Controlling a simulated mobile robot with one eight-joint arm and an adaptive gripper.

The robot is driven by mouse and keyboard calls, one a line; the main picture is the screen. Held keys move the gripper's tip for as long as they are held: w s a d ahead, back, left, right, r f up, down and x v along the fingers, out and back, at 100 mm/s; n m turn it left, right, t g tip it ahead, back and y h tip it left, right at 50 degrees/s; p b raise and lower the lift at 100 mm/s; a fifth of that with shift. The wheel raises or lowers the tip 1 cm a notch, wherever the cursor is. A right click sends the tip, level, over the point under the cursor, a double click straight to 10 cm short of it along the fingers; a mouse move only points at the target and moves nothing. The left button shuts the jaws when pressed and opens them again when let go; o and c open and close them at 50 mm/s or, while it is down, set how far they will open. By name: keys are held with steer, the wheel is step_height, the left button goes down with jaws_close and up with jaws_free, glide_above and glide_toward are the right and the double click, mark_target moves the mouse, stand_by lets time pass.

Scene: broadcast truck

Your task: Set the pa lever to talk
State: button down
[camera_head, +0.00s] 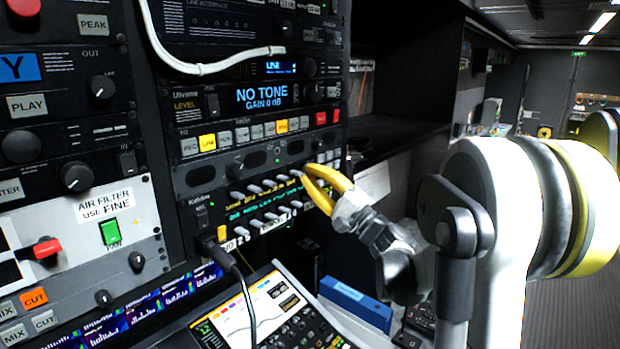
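My gripper (306,175), with two yellow fingers, reaches in from the right to the rack unit with small levers. Its fingertips are close together at the right end of the upper row of pale-tipped levers (253,189). I cannot tell whether they touch or hold a lever there. A second row of similar levers (271,216) lies below, with a green-lit text strip between the rows. The labels are too small to read, so I cannot tell which lever is the PA lever. The fingers hide part of the unit's right end.
Above the levers are a row of lit buttons (245,135) and a "NO TONE" display (262,96). A console with a screen (255,312) and a blue box (356,303) stand below my gripper. A dark recess opens to the right.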

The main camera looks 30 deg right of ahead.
steer(key=c, duration=1.6)
jaws_free()
steer(key=shift+s, duration=0.1)
steer(key=shift+r, duration=0.1)
